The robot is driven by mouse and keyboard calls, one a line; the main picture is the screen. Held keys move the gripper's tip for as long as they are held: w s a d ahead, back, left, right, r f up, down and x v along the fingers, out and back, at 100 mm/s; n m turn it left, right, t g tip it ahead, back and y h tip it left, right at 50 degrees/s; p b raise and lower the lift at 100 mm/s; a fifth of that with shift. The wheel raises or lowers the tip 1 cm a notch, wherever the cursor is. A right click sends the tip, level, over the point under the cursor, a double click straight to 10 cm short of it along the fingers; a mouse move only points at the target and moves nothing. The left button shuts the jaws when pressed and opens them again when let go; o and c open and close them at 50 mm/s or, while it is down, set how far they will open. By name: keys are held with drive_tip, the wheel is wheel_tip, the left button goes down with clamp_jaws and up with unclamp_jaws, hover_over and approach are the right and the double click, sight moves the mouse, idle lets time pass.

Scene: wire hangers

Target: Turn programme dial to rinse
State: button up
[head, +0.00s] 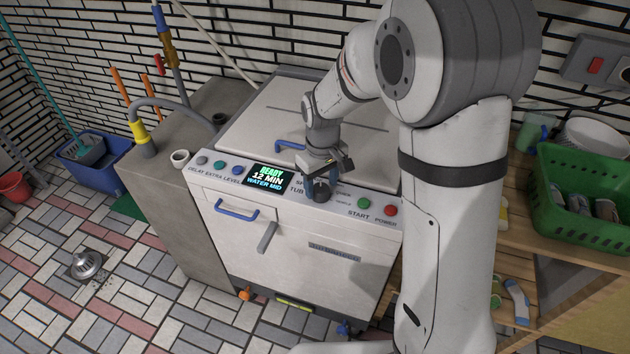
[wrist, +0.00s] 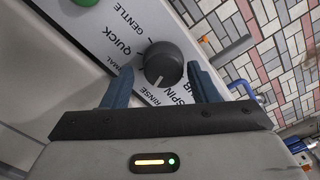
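The programme dial (wrist: 162,62) is a round dark knob on the white control panel of the washing machine (head: 290,235). In the wrist view its white pointer line points down and slightly left, towards the RINSE label (wrist: 157,96). SPIN, NORMAL, QUICK and GENTLE are also printed around it. My gripper (wrist: 160,68) is open, with one blue finger on each side of the dial and a visible gap on both sides. In the head view my gripper (head: 320,189) is over the panel and largely hides the dial and its labels.
The panel display (head: 268,177) reads READY, 12 MIN, WATER MID. A green START button (head: 363,203) and a red POWER button (head: 390,210) are right of the dial. Several small knobs are at the left. A green basket (head: 570,235) stands on the wooden shelf at right.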

sight(321, 187)
drive_tip(key=shift+o, duration=0.3)
wheel_tip(321, 187, up, 8)
drive_tip(key=shift+f, duration=0.1)
drive_tip(key=shift+a, duration=0.1)
drive_tip(key=shift+s, duration=0.1)
idle(0.4)
drive_tip(key=s+d+r+m+t, duration=0.1)
drive_tip(key=s+d+r+m, duration=0.1)
drive_tip(key=s+d, duration=0.4)
drive_tip(key=s+d+r+m+t, duration=0.1)
drive_tip(key=s+d+m, duration=0.4)
drive_tip(key=s, duration=0.8)
drive_tip(key=shift+s+d+r+t, duration=0.35)
drive_tip(key=shift+d+r, duration=0.3)
drive_tip(key=shift+d, duration=0.35)
